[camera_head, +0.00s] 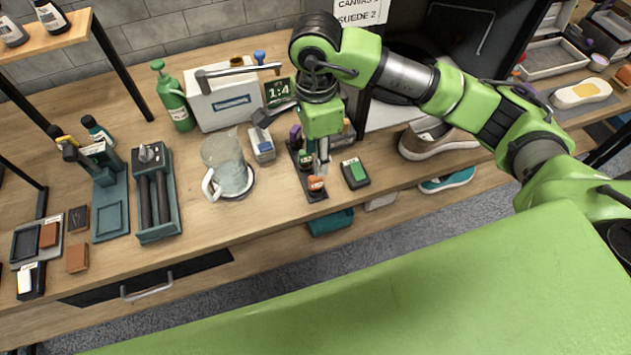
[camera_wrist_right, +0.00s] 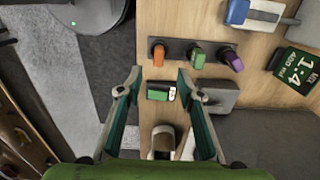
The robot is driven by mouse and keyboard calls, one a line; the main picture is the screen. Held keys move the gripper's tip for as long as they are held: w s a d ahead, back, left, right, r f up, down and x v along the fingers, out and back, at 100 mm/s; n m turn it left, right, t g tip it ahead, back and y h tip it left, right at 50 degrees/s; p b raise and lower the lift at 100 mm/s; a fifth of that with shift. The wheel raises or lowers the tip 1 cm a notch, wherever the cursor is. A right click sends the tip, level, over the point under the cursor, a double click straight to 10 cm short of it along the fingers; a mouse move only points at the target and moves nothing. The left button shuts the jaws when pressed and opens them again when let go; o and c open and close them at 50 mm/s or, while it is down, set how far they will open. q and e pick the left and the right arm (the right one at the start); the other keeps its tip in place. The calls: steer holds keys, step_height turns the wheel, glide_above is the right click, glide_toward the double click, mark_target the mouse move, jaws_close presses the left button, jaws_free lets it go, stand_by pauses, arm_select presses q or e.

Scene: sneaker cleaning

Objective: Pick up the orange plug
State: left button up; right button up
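The orange plug (camera_head: 315,184) stands at the near end of a dark strip-shaped holder (camera_head: 317,196). Green (camera_head: 305,161) and purple (camera_head: 296,134) plugs stand behind it in the same holder. In the right wrist view the orange plug (camera_wrist_right: 158,54) is just beyond the fingertips, roughly in line with the gap between them. My right gripper (camera_wrist_right: 159,76) is open and empty. In the head view the right gripper (camera_head: 322,160) points down close beside the orange plug and partly hides the holder. My left gripper is in neither view.
A black block with a green top (camera_head: 354,172) lies right of the holder. A glass pitcher (camera_head: 226,165) and a white box (camera_head: 226,98) stand to the left. A sneaker (camera_head: 436,138) sits to the right. The bench's front edge is close to the holder.

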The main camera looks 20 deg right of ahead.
mark_target(316, 181)
step_height(316, 181, down, 5)
steer(key=shift+r+p, duration=0.2)
steer(key=shift+p, duration=0.2)
step_height(316, 181, down, 5)
steer(key=p, duration=0.2)
steer(key=shift+s+a+r+p, duration=0.1)
steer(key=shift+s+p, duration=0.05)
steer(key=shift+p, duration=0.2)
steer(key=shift+f, duration=0.25)
jaws_close()
